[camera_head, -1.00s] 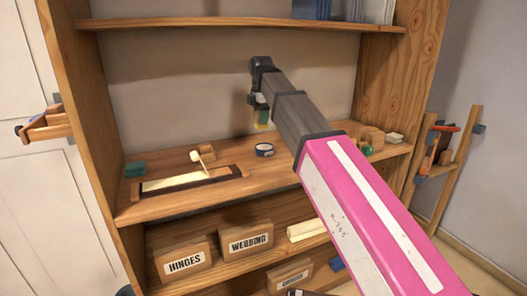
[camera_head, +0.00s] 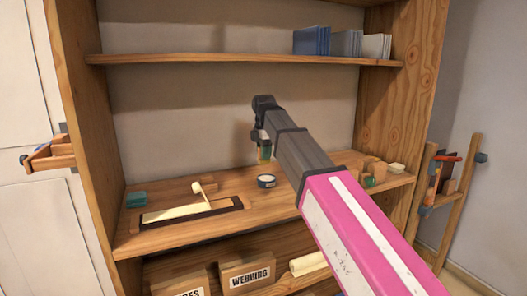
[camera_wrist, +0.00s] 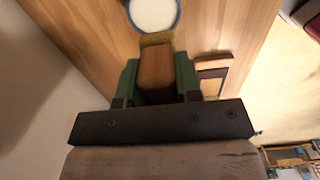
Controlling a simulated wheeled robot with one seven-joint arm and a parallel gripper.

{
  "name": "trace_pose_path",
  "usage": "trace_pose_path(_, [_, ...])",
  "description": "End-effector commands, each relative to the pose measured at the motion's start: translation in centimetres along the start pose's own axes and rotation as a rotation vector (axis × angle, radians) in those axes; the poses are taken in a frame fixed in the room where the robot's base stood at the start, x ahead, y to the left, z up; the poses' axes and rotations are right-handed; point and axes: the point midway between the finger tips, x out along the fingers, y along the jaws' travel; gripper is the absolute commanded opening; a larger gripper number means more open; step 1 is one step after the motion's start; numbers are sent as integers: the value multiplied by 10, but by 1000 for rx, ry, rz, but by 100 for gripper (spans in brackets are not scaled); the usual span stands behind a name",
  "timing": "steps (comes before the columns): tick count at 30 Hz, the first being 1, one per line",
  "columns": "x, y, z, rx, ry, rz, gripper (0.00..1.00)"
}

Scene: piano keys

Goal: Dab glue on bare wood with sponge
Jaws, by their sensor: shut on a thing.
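My gripper (camera_head: 263,143) is shut on a sponge (camera_wrist: 157,70), a brown block with a yellowish-green tip, between its green fingers. It holds the sponge above the shelf. A round glue pot (camera_head: 266,181) with a dark blue side and a label stands just below the sponge in the head view. In the wrist view its white, blue-rimmed top (camera_wrist: 153,12) lies just beyond the sponge tip. A dark-framed piece with a pale wood strip (camera_head: 180,212) lies on the shelf to the left.
The wooden shelf (camera_head: 160,240) has a green block (camera_head: 136,199) at its left end. Several small wooden blocks (camera_head: 376,172) and a green round item stand at the right, partly near my arm. An upper shelf (camera_head: 240,58) holds books. Labelled boxes (camera_head: 247,272) sit below.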

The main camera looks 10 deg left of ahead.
Motion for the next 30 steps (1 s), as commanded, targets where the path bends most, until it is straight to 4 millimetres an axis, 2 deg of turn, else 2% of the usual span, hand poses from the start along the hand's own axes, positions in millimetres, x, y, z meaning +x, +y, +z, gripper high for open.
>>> trace_pose_path(15, [50,5,11,-1,0,-1,13])
trace_pose_path(21, [59,6,13,-1,0,1,13])
trace_pose_path(30, [60,6,13,-1,0,1,13])
